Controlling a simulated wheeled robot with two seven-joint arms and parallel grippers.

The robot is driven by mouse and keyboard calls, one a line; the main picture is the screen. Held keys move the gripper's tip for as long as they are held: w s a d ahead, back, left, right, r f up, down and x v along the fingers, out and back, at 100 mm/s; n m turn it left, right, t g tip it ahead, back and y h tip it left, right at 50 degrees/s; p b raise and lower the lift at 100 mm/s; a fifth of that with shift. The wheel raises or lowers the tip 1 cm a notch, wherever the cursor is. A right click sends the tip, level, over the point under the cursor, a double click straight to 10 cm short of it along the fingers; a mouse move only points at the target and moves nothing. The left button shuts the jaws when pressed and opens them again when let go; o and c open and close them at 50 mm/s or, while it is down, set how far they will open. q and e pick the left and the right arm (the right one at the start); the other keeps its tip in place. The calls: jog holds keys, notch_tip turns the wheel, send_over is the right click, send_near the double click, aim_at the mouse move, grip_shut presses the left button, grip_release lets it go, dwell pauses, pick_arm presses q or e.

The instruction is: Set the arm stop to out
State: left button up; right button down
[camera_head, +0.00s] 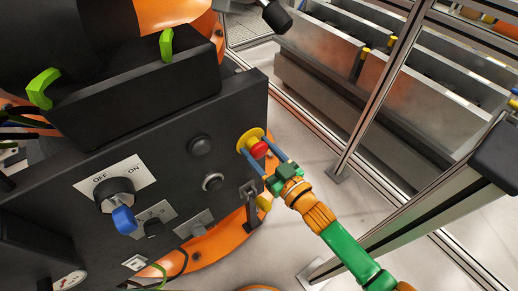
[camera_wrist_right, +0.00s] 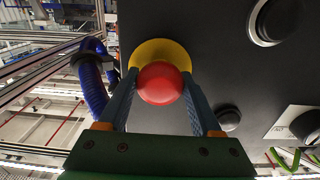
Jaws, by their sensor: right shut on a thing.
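The arm stop is a red mushroom button (camera_head: 259,150) on a yellow disc (camera_head: 245,136), near the right edge of the dark panel. In the right wrist view the red button (camera_wrist_right: 160,84) is large and central, with the yellow disc (camera_wrist_right: 160,49) behind it. My right gripper (camera_head: 262,152) has its blue fingers on either side of the button and is shut on it. The fingers also flank it in the right wrist view (camera_wrist_right: 161,92). I cannot tell whether the button is in or out. My left gripper is not in view.
The dark panel (camera_head: 180,170) carries an OFF/ON rotary switch (camera_head: 115,188) with a blue handle, and round black buttons (camera_head: 200,145). A metal fence post (camera_head: 385,85) stands to the right, with grey bins (camera_head: 320,60) behind it. A blue corrugated hose (camera_wrist_right: 92,85) shows in the wrist view.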

jog(key=shift+s+d+r+p, duration=0.1)
jog(key=shift+s+d+p, duration=0.2)
jog(key=shift+p, duration=0.25)
jog(key=shift+s+d, duration=0.15)
jog(key=shift+s, duration=0.2)
jog(key=shift+w+f, duration=0.1)
jog(key=shift+f, duration=0.1)
jog(key=shift+c, duration=0.6)
grip_release()
jog(key=v, duration=0.7)
jog(key=shift+d, duration=0.1)
